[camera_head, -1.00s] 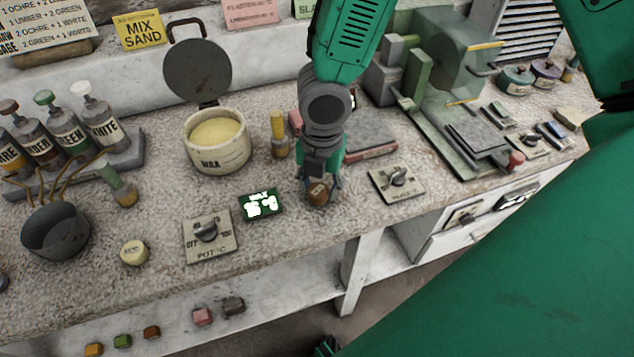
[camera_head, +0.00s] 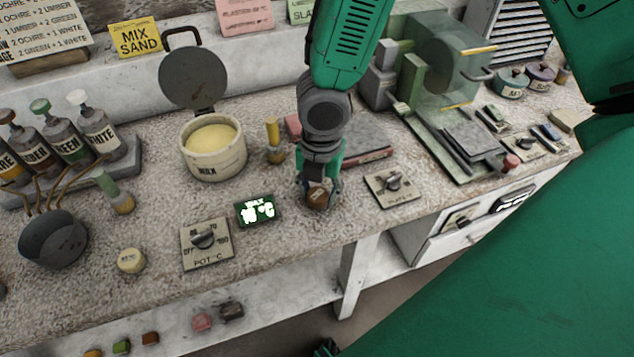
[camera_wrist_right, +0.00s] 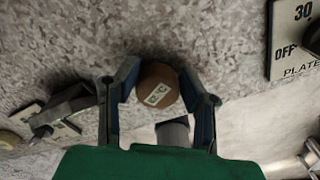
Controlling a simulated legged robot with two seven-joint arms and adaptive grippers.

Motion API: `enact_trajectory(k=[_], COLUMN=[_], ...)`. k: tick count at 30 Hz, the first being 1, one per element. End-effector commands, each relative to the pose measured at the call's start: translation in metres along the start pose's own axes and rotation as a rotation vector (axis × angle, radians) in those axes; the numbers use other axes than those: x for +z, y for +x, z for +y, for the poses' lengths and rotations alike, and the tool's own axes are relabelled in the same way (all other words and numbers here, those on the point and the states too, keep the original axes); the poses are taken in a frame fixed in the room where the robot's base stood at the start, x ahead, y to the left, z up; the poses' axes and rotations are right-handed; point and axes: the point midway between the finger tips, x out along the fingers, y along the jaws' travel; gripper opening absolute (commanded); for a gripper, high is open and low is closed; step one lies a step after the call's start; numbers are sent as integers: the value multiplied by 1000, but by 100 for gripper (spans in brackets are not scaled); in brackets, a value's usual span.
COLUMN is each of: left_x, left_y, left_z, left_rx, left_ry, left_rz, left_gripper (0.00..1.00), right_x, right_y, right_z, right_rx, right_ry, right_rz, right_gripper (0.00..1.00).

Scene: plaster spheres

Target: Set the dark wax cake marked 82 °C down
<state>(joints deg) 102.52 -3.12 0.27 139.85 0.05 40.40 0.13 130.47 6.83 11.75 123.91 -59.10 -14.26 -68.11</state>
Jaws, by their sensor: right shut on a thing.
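The dark wax cake (camera_head: 318,199) is a small brown block with a pale label, and it also shows in the right wrist view (camera_wrist_right: 157,88). The label's figure is too small to read. My right gripper (camera_head: 318,196) is shut on the cake, with a finger on each side of it in the right wrist view (camera_wrist_right: 160,103). The cake is at or just above the speckled bench top (camera_head: 290,230), near its front edge; I cannot tell whether it touches. A pale cake (camera_head: 131,261) sits farther left on the bench.
The wax pot (camera_head: 213,148) stands open, lid raised. The pot dial (camera_head: 205,243) and lit display (camera_head: 257,210) lie left of my gripper, the plate dial (camera_head: 391,186) right. Several coloured blocks (camera_head: 202,322) sit on the lower shelf.

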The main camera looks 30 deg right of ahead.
Motion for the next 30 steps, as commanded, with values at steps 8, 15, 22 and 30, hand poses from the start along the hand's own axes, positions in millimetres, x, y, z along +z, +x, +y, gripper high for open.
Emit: enact_trajectory(k=[8,15,22,30], left_x=[0,0,0,0], left_y=[2,5,6,6], left_z=[0,0,0,0], left_rx=[0,0,0,0], left_ry=[0,0,0,0], left_rz=[0,0,0,0], left_gripper=[29,29,29,29], right_x=[0,0,0,0], right_y=[4,9,12,12], right_z=[0,0,0,0], right_rx=[0,0,-1,-1], right_ry=[-1,-1,0,0], right_rz=[-1,-1,-1,0], right_gripper=[15,15,49,60])
